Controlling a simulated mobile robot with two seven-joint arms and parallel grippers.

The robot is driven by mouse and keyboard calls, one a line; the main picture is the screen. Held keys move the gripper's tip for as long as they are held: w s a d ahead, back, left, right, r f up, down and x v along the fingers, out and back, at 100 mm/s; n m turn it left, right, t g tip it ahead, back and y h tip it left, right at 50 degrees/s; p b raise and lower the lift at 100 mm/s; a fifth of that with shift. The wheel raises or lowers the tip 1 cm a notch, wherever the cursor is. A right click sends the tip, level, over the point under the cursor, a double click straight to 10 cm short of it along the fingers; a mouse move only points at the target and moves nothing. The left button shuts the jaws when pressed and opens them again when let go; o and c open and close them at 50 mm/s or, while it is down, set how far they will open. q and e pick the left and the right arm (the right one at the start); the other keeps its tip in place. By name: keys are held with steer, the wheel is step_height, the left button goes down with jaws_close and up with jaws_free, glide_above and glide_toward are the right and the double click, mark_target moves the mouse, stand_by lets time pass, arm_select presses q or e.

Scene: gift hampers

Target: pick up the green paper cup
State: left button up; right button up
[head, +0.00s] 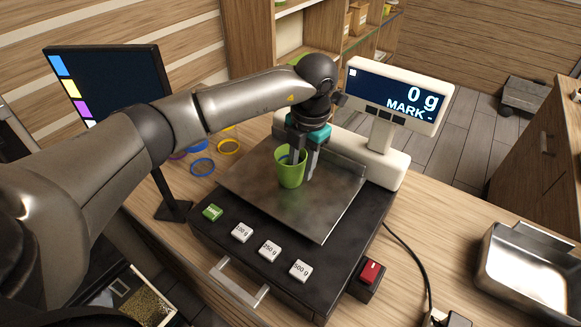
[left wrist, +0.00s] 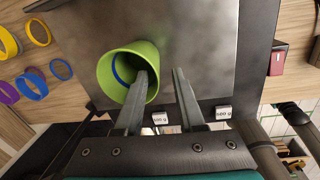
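The green paper cup (head: 289,175) stands upright on the metal pan (head: 335,205) of the scale. In the left wrist view the cup (left wrist: 108,78) shows its open mouth, with a blue band visible inside. My left gripper (head: 304,168) points down at the cup with its fingers apart. In the left wrist view the left gripper (left wrist: 160,72) has one finger overlapping the cup's mouth, apparently inside it, and the other outside beside the wall. A gap shows between the wall and the outer finger. My right gripper is not in view.
The scale display (head: 398,98) reads 0 g and stands behind the pan. Several weight buttons (head: 269,250) line its front. Coloured wristbands (head: 229,147) lie to the left, a dark monitor (head: 105,80) beyond them. A metal tray (head: 525,270) is at right.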

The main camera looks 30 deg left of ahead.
mark_target(299, 184)
arm_select(q)
steer(key=shift+w+a+f+p, duration=0.2)
steer(key=shift+f+p, duration=0.1)
steer(key=shift+f, duration=0.9)
steer(key=shift+w+a+f+p, duration=0.15)
steer(key=shift+f+p, duration=0.1)
steer(key=shift+f, duration=0.9)
steer(key=shift+d, duration=0.1)
jaws_close()
